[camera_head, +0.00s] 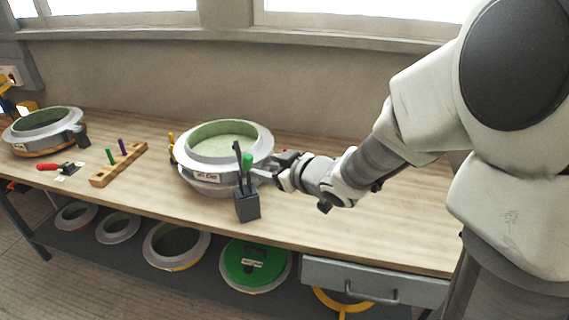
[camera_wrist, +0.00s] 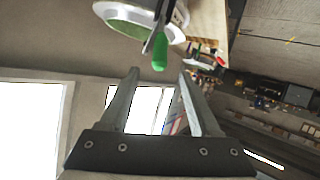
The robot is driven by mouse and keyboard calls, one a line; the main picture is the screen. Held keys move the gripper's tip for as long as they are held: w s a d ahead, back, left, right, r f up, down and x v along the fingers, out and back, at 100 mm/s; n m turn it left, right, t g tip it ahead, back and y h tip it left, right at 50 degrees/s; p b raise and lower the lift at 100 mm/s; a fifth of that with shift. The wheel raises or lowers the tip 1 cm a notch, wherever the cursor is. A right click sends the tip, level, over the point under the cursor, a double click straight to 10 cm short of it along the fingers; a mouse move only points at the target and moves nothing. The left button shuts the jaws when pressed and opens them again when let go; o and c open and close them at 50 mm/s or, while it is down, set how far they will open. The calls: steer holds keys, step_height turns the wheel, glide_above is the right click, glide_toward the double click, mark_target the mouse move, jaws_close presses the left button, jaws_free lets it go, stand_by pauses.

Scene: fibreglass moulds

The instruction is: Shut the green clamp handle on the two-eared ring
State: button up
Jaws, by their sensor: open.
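The ring mould (camera_head: 183,163) is a grey ring with a pale green inside and a small label, standing mid-bench; it shows at the top of the wrist view (camera_wrist: 112,12). A clamp with a dark block (camera_head: 247,207) is at its front right. Its green handle (camera_head: 248,161) stands upright beside a dark bar. The green handle (camera_wrist: 159,56) is also in the wrist view, just beyond and between the fingertips. My gripper (camera_head: 268,174) is open and empty, at the right of the handle; its two fingers (camera_wrist: 159,76) are spread apart. I cannot tell whether either finger touches the handle.
Another ring mould (camera_head: 42,131) stands at the far left. A red-handled clamp (camera_head: 48,166) and a wooden peg block (camera_head: 118,165) with green and purple pegs lie left of the middle ring. More rings fill the lower shelf (camera_head: 130,256). The bench's right part (camera_head: 400,215) is clear.

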steer(key=p+v, duration=0.1)
steer(key=v, duration=0.5)
steer(key=shift+s, duration=0.2)
steer(key=shift+d, duration=0.1)
